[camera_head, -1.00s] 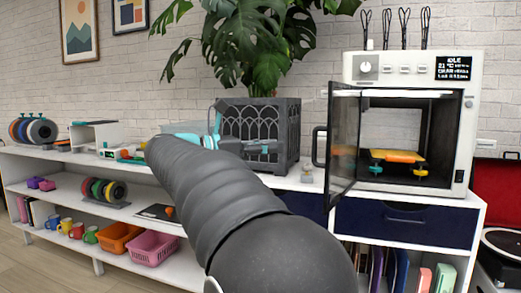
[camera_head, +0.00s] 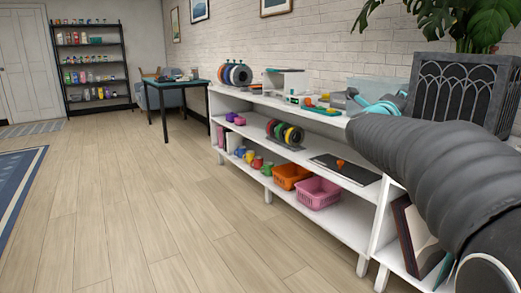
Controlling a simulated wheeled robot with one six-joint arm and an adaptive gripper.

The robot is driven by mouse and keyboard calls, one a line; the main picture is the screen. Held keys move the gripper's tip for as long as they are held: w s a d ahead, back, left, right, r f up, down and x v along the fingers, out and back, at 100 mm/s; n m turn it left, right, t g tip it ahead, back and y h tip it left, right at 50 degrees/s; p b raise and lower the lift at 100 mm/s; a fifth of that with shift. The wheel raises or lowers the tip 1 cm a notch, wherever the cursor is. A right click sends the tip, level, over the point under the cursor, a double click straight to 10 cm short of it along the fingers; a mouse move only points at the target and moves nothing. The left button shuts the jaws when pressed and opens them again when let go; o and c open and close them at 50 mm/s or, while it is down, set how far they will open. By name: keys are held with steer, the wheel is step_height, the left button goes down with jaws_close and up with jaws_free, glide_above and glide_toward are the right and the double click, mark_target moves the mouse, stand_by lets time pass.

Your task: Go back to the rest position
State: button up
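My arm, in a dark grey ribbed sleeve, reaches in from the right edge of the head view over the white shelf unit (camera_head: 345,228). My gripper (camera_head: 378,106) is at its far end, above the shelf top, where teal and grey parts show. The sleeve covers much of it, so I cannot tell whether its fingers are open or shut, or whether it holds anything.
A dark lattice planter (camera_head: 462,88) stands right of the gripper. Spool racks (camera_head: 236,75), an orange basket (camera_head: 291,176) and a pink basket (camera_head: 317,193) sit on the shelves. A dark-topped table (camera_head: 180,83) stands farther back. The wooden floor (camera_head: 150,210) at left is clear.

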steer(key=s+a+f+n+g+y, duration=0.1)
steer(key=s+a+f+n+y, duration=0.2)
steer(key=a+f+n+y, duration=0.65)
steer(key=s+a+f+n+y, duration=0.3)
steer(key=a+f+n+y, duration=0.35)
steer(key=n, duration=0.55)
steer(key=s+a+f+n+g, duration=0.1)
steer(key=s+f+n+g, duration=0.1)
steer(key=s, duration=0.7)
steer(key=s+a+f+n+g+h+p, duration=0.1)
steer(key=s+f+n+g, duration=0.2)
steer(key=s+f, duration=0.4)
steer(key=s+a+f+n+g+h, duration=0.1)
steer(key=s+f+n, duration=0.3)
steer(key=s, duration=0.9)
steer(key=shift+a+f+g, duration=0.5)
steer(key=shift+f+g, duration=0.1)
steer(key=shift+g, duration=0.2)
steer(key=shift+a+n, duration=0.15)
steer(key=shift+n, duration=0.2)
